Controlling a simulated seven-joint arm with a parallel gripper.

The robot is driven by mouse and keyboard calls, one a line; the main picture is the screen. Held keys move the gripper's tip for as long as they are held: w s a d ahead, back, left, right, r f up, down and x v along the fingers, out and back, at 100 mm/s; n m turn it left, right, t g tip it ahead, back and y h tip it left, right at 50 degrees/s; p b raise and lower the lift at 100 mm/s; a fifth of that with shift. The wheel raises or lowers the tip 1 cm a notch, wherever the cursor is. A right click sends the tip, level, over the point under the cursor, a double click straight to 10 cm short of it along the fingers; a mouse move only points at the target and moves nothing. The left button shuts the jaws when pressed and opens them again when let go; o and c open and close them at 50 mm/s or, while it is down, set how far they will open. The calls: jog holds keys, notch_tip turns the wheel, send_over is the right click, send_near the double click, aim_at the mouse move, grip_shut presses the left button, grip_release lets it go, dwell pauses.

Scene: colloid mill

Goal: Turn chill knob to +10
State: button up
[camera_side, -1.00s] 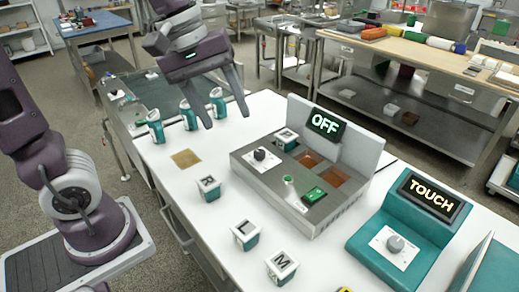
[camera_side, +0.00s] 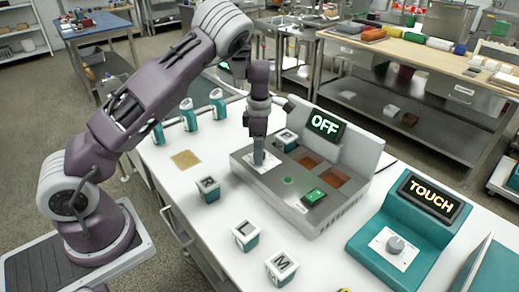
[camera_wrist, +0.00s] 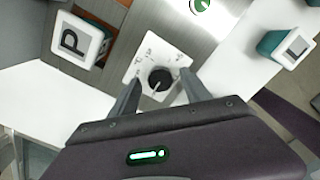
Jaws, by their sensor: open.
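The black knob (camera_wrist: 160,79) sits on a white dial plate (camera_wrist: 148,58) with small markings, at the near left corner of the grey machine (camera_side: 315,213). My gripper (camera_wrist: 158,92) is open, with one finger on each side of the knob in the wrist view. I cannot tell whether the fingers touch it. In the side view my gripper (camera_side: 259,160) is over the dial plate and hides the knob. The machine's screen (camera_side: 325,124) reads OFF.
A white-topped block marked P (camera_wrist: 76,42) sits in a machine recess. Blocks marked L (camera_side: 245,234) and M (camera_side: 281,266) stand in front. A teal unit with a grey knob (camera_side: 396,244) and TOUCH screen (camera_side: 431,198) is at right. Teal bottles (camera_side: 188,115) stand behind.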

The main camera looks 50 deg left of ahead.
grip_shut()
jog(key=shift+m, duration=0.3)
jog(key=m, duration=1.1)
jog(key=shift+m, duration=0.4)
jog(key=m, duration=1.1)
jog(key=shift+m, duration=0.3)
